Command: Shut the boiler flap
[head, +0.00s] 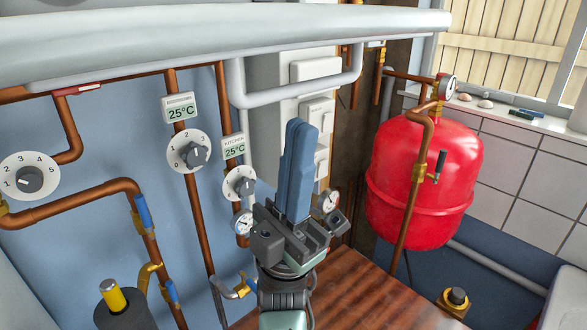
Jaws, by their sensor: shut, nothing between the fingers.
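My gripper (298,124) is in the middle of the head view with its blue fingers pointing up. The fingers are together and nothing shows between them. I cannot make out the boiler flap for sure. A large pale, rounded body (200,42) crosses the top of the view, above and apart from my fingertips in the picture. I cannot tell whether it is a pipe or part of the boiler. White boxes (316,69) on the wall stand behind my gripper, which hides part of them.
Copper pipes (88,196) with dials (29,177) and blue-handled valves run along the left wall. A red tank (428,180) with a gauge (446,87) hangs on the right. A brown wooden surface (365,295) lies below, mostly clear. A window sill (540,124) is at the far right.

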